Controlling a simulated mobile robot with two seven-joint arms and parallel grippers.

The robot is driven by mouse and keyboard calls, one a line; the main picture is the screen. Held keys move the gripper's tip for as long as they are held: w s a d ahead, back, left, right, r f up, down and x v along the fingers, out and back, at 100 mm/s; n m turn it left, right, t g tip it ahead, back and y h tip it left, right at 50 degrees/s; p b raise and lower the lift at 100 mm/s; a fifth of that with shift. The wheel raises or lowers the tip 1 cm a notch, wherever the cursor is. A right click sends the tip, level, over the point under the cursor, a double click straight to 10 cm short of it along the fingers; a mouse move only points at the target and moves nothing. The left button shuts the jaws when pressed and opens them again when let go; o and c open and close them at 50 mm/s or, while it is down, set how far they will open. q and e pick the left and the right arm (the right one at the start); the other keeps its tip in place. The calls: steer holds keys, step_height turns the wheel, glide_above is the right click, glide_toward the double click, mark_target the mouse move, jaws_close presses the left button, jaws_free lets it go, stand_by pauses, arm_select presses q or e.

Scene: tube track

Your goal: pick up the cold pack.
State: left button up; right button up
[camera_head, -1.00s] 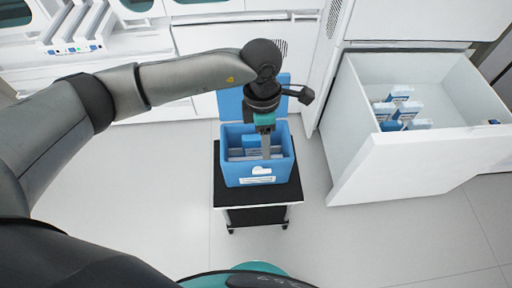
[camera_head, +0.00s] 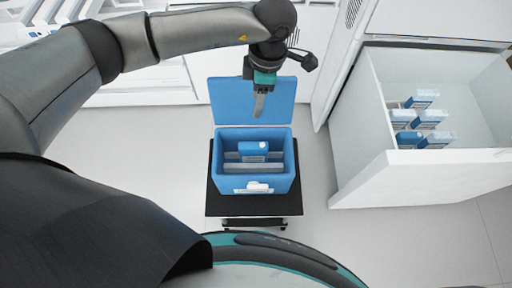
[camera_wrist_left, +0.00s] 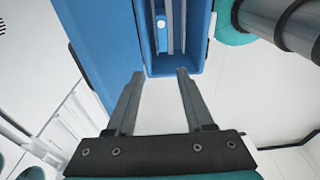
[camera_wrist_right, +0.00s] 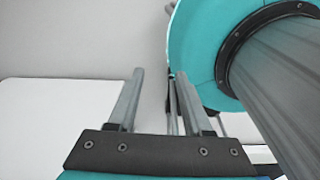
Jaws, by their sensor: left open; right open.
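A blue and white cold pack (camera_head: 253,150) stands in the open blue cooler box (camera_head: 268,186) in the head view. Several more blue and white packs (camera_head: 408,139) stand in the open white drawer (camera_head: 365,130) at the right. My left gripper (camera_head: 259,113) is above the box, in front of its raised lid, empty and apart from the packs. In the left wrist view its two fingers (camera_wrist_left: 160,74) are spread, with the box (camera_wrist_left: 176,70) beyond them. My right gripper (camera_wrist_right: 160,74) is open and empty in the right wrist view; the head view does not show it.
The box stands on a small black-topped cart (camera_head: 217,205). Its raised lid (camera_head: 235,103) is behind it, close to my left gripper. The drawer's front panel juts into the aisle. The floor between cart and drawer is clear.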

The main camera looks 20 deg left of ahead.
arm_select(q)
step_height(320, 180, down, 3)
steer(key=s+b, duration=0.1)
steer(key=b, duration=0.2)
arm_select(e)
steer(key=w+d+f+b, duration=0.1)
steer(key=d+f+b, duration=0.25)
steer(key=f, duration=0.35)
arm_select(q)
steer(key=b, duration=0.3)
glide_above(253, 145)
step_height(253, 145, down, 14)
steer(key=shift+r, duration=0.25)
steer(key=shift+f, duration=0.95)
step_height(253, 145, down, 3)
steer(key=shift+d+f+b, duration=0.1)
steer(key=shift+f+b, duration=0.1)
steer(key=shift+b, duration=0.7)
steer(key=shift+f, duration=0.6)
arm_select(e)
steer(key=w+a+f+t, duration=0.1)
steer(key=w, duration=0.7)
steer(key=shift+a+f, duration=0.3)
steer(key=shift+f, duration=0.05)
